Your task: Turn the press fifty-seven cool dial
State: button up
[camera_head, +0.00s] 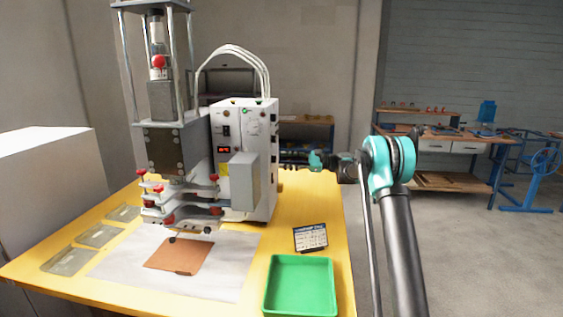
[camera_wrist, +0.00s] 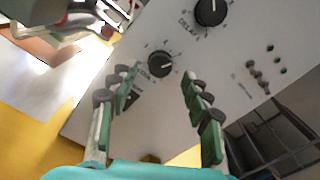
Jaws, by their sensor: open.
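The press (camera_head: 264,130) is a white cabinet with a metal pressing head, standing on a yellow table. In the wrist view its white side panel fills the middle, tilted. A small black dial (camera_wrist: 160,64) with a white pointer and scale marks sits on it; its lettering is partly hidden and hard to read. A larger black dial (camera_wrist: 211,12), marked DELAY, sits above and to the right. My gripper (camera_wrist: 158,80) is open, its green-padded fingers to either side of the smaller dial, with no visible contact. In the head view my gripper (camera_head: 288,159) is beside the cabinet's right side, its tips partly hidden.
A green tray (camera_head: 299,259) and a small dark card (camera_head: 310,237) stand on the yellow table (camera_head: 335,220). A brown sheet (camera_head: 180,254) lies under the press head. Grey plates (camera_head: 99,236) lie at left. A workbench (camera_head: 440,146) is far right, with open floor before it.

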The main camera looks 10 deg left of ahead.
jog(key=d, duration=0.9)
jog(key=shift+s+d, duration=0.15)
jog(key=shift+d, duration=0.15)
jog(key=shift+s, duration=0.1)
